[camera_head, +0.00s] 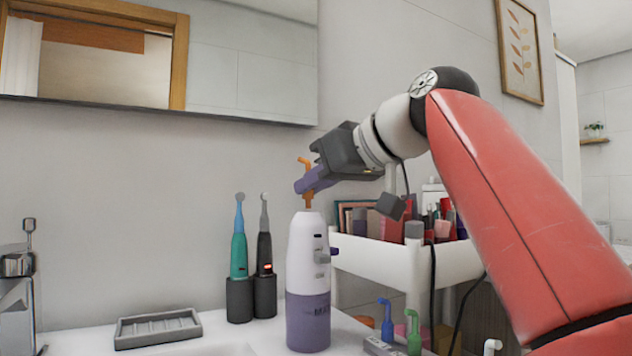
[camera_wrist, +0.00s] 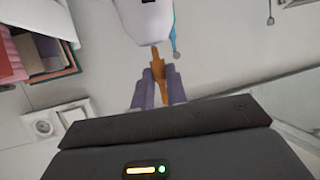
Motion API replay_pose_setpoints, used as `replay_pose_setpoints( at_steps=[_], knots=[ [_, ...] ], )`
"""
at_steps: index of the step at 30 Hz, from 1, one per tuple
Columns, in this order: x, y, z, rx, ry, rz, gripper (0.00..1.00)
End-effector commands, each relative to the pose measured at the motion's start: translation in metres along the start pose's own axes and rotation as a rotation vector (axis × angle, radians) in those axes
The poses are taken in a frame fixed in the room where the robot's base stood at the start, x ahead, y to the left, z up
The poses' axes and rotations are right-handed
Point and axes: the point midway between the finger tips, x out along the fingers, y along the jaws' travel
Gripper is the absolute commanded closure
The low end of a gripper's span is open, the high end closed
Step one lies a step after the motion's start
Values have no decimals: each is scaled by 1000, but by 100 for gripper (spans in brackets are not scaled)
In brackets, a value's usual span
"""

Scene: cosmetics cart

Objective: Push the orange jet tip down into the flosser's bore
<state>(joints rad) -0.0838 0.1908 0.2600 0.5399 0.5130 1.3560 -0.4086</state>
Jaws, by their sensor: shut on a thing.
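The flosser (camera_head: 308,285) stands upright on the counter, white above and purple below, with its top at the middle of the head view. The orange jet tip (camera_head: 305,161) is upright over it, its bent end on top. My gripper (camera_head: 308,183) comes in from the right and is shut on the jet tip. The lower end of the tip meets the flosser's top; how deep it sits in the bore cannot be told. In the wrist view the purple fingers (camera_wrist: 158,90) flank the orange tip (camera_wrist: 156,62), and the flosser's white top (camera_wrist: 145,20) is at its end.
A teal toothbrush (camera_head: 239,250) and a black one (camera_head: 264,245) stand in holders left of the flosser. A grey soap dish (camera_head: 158,328) lies further left. Blue (camera_head: 387,318) and green (camera_head: 413,332) tips stand at the right. A white cart (camera_head: 390,262) full of cosmetics is behind.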

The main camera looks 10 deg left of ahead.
Motion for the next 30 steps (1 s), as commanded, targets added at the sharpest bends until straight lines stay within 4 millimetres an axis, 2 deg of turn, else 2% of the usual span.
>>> replay_pose_setpoints(
  at_steps=[20, 21, 24, 26, 30],
  knots=[
    [7, 0, 17, 0, 0, 0, 100],
    [6, 0, 16, 0, 0, 0, 82],
    [6, 0, 15, 0, 0, 0, 69],
    [6, 0, 15, 0, 0, 0, 61],
    [6, 0, 15, 0, 0, 0, 60]
  ],
)
